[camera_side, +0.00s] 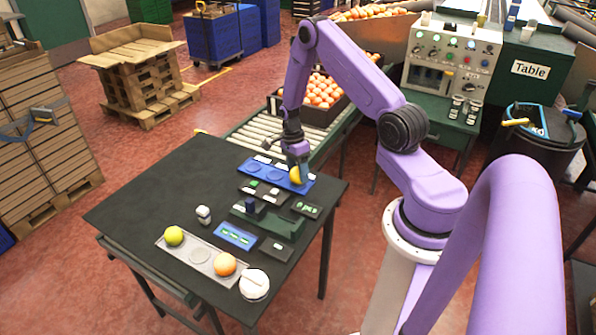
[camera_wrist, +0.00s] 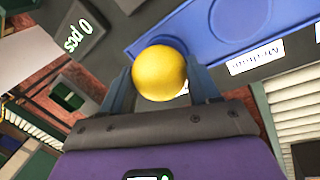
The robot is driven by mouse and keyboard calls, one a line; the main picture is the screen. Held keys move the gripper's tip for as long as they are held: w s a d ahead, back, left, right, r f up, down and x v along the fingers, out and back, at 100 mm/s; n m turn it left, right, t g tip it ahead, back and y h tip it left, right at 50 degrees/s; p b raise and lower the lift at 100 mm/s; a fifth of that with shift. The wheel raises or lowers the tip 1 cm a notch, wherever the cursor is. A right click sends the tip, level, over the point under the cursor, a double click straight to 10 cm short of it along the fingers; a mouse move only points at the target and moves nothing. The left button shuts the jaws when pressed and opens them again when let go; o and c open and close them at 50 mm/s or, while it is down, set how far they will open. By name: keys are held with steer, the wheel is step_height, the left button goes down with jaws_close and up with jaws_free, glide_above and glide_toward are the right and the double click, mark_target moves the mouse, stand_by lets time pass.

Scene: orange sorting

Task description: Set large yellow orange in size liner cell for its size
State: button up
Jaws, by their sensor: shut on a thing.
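The large yellow orange (camera_side: 296,176) is held in my gripper (camera_side: 298,162) at the right end of the blue size liner (camera_side: 262,180). In the wrist view the yellow orange (camera_wrist: 160,72) sits between the two blue-grey fingers of my gripper (camera_wrist: 162,88), which are shut on it. The blue liner (camera_wrist: 215,42) lies beyond the orange, with round recesses. In the side view the cells to the left of the orange look empty. The orange and gripper hide the right-end cell, and I cannot tell whether the orange touches the liner.
A grey tray (camera_side: 187,262) at the front holds a yellow-green fruit (camera_side: 173,235) and an orange one (camera_side: 224,264), with an empty recess between. A white round dish (camera_side: 254,285), a small white object (camera_side: 204,214) and dark display blocks (camera_side: 306,208) stand nearby. The table's left side is clear.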

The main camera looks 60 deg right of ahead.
steer(key=shift+f, duration=0.6)
stand_by(0.5)
steer(key=o, duration=1.4)
steer(key=shift+c, duration=0.2)
steer(key=shift+s+a+r+v, duration=0.15)
steer(key=shift+s+v, duration=0.1)
steer(key=shift+v, duration=1.05)
steer(key=shift+s+a+v, duration=0.1)
steer(key=shift+s+v, duration=0.2)
steer(key=shift+v, duration=1)
steer(key=shift+s+a+r+v, duration=0.15)
steer(key=shift+s+v, duration=0.1)
steer(key=shift+v, duration=1.05)
steer(key=shift+f, duration=0.1)
